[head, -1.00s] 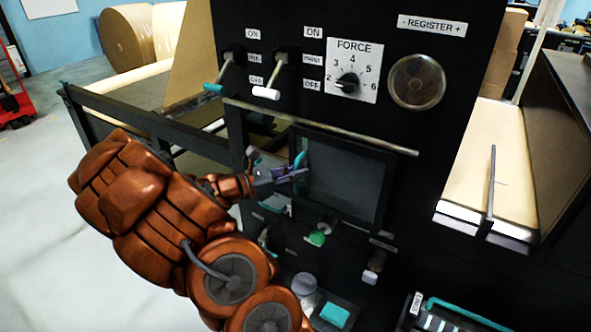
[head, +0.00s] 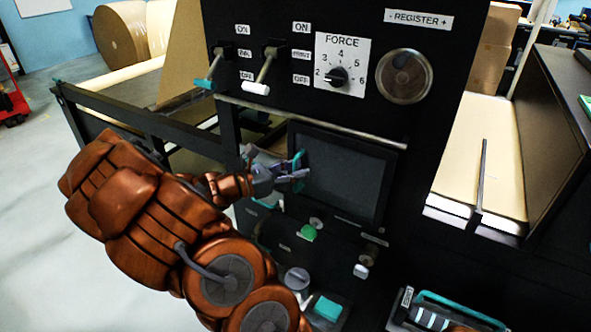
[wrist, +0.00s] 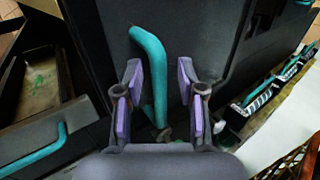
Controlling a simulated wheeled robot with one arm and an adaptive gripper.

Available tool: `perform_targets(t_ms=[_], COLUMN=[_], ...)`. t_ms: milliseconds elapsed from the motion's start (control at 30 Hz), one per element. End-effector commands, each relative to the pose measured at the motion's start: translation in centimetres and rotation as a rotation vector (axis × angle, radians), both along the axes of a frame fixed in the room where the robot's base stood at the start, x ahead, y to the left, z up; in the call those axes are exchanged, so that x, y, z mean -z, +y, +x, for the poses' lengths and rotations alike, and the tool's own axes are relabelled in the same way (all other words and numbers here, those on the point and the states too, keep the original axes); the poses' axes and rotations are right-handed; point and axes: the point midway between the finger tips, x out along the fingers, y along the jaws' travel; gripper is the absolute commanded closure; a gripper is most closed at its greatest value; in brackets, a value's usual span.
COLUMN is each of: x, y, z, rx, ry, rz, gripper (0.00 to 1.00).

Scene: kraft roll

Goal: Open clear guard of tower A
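The guard (head: 345,178), a dark framed panel that looks nearly flush with the black machine front, is in the middle of the head view. Its teal handle (head: 298,163) stands at its left edge. In the wrist view the handle (wrist: 152,55) is a bent teal bar running down between my gripper's (wrist: 158,95) purple-padded fingers. The fingers are apart, with the bar nearer the left pad and a gap to the right one. In the head view my gripper (head: 300,180) is at the handle, and its fingers partly cover it. No tower A label is readable.
Two levers (head: 262,70) and a FORCE dial (head: 338,76) sit above the guard. A horizontal rail (head: 310,122) crosses just above it. A green button (head: 309,233) and knobs are below. A paper stack (head: 470,165) lies to the right.

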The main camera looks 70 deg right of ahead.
Motion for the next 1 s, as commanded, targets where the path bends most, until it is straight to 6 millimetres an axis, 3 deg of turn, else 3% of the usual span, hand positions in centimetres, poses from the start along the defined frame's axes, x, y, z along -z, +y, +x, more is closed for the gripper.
perform_targets(t_ms=[367,1000], x=[0.0,0.0], y=[0.7,8.1], z=[0.7,7.2], rx=[-0.003,-0.003], ry=[0.001,-0.001], rz=[-0.001,-0.001], gripper=[0.61,0.61])
